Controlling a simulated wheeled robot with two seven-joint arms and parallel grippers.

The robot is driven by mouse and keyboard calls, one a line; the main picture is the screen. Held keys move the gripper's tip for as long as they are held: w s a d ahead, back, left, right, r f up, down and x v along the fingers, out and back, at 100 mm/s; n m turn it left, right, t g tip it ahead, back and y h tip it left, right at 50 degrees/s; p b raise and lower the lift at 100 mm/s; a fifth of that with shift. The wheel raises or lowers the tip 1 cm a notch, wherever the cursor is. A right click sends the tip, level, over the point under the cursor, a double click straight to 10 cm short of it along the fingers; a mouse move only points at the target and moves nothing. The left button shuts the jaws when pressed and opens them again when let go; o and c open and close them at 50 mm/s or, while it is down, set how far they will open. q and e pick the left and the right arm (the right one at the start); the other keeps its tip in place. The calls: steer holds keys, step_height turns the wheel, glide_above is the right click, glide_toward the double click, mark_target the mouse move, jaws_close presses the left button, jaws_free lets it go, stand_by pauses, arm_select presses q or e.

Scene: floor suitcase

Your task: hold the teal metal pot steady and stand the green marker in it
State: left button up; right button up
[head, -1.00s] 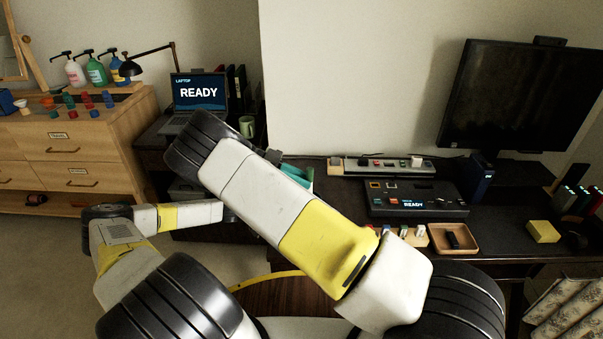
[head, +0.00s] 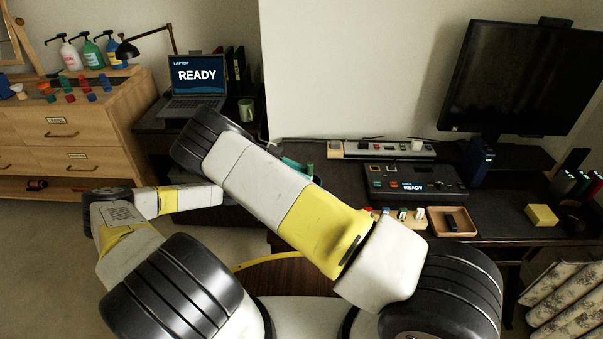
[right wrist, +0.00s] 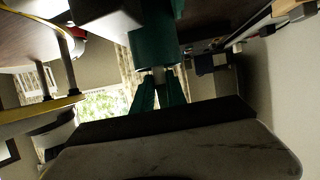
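My right arm crosses the middle of the head view, and its forearm covers much of the desk. A small teal piece (head: 300,166) shows beyond the forearm; I cannot tell whether it is the pot or part of my gripper. In the right wrist view, my right gripper (right wrist: 158,82) has two dark teal fingers that slant toward each other. A small grey piece shows between their tips, and a larger teal shape (right wrist: 153,42) lies just beyond. Whether the fingers grip it is unclear. My left gripper is hidden behind my right arm. I cannot make out the green marker for certain.
The desk (head: 345,180) carries a control console (head: 415,180), a power strip (head: 385,149), a wooden tray (head: 478,222), a yellow block (head: 541,215) and a monitor (head: 520,75). A laptop (head: 197,78) and green mug (head: 246,109) stand left. A drawer chest (head: 65,135) is farther left.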

steer(key=o, duration=0.5)
steer(key=shift+v, duration=3.8)
arm_select(q)
steer(key=o, duration=1.1)
steer(key=shift+c, duration=0.2)
